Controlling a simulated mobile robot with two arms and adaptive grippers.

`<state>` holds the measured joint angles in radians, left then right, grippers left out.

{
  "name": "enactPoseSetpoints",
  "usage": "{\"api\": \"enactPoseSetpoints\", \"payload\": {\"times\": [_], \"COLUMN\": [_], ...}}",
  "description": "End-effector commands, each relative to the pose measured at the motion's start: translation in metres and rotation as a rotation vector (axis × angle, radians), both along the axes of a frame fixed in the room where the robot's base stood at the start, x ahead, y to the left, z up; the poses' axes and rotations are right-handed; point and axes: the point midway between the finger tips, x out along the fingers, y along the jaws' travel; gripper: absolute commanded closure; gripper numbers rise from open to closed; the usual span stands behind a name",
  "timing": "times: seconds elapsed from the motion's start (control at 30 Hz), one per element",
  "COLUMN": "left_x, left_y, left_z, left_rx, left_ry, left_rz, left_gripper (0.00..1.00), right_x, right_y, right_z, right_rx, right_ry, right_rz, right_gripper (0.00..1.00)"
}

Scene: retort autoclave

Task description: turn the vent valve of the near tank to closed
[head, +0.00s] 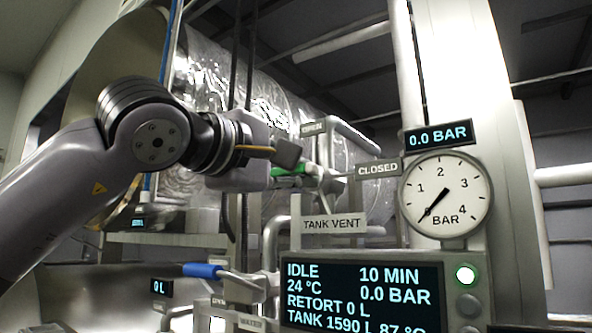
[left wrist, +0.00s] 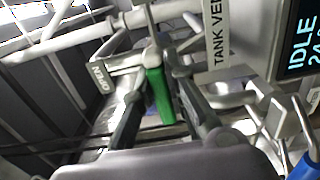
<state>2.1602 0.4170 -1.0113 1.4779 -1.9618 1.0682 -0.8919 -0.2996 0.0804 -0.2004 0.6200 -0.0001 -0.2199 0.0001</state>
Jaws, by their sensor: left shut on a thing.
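The tank vent valve has a green lever handle (head: 292,169) and a pale metal body just right of it, above the TANK VENT sign (head: 333,224). The handle points left from the body, roughly level in the head view. An OPEN sign (head: 313,127) sits above the valve and a CLOSED sign (head: 378,169) to its right. My left gripper (head: 288,158) is at the handle, coming in from the left. In the left wrist view the green handle (left wrist: 160,96) lies between the fingers, and they are shut on it. My right gripper is out of view.
A blue-handled valve (head: 203,271) is below my left arm. A round gauge (head: 446,195) reads near zero beneath a 0.0 BAR display (head: 438,134). A control screen (head: 360,292) showing IDLE is at lower right. Pipes surround the vent valve.

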Motion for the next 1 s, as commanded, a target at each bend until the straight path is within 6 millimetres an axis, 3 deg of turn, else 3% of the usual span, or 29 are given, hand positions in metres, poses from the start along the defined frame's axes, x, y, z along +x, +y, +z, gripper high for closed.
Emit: {"api": "enactPoseSetpoints", "payload": {"times": [0.37, 0.4, 0.67, 1.0], "left_x": [-0.0004, -0.0003, -0.0001, -0.0015], "left_y": [-0.0012, -0.0012, -0.0007, 0.001], "left_z": [-0.0018, -0.0019, -0.0012, -0.0004], "left_rx": [0.008, 0.008, 0.006, 0.004], "left_ry": [-0.001, -0.001, -0.001, -0.002], "left_rz": [-0.001, -0.001, 0.0, 0.0], "left_gripper": [1.0, 0.85, 0.68, 0.67], "right_x": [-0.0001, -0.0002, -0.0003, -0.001], "right_y": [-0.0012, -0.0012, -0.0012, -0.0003], "right_z": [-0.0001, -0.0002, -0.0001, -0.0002], "right_rx": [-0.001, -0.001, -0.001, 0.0], "right_ry": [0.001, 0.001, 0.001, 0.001], "right_rz": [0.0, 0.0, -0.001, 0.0], "right_gripper": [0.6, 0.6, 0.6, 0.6]}}
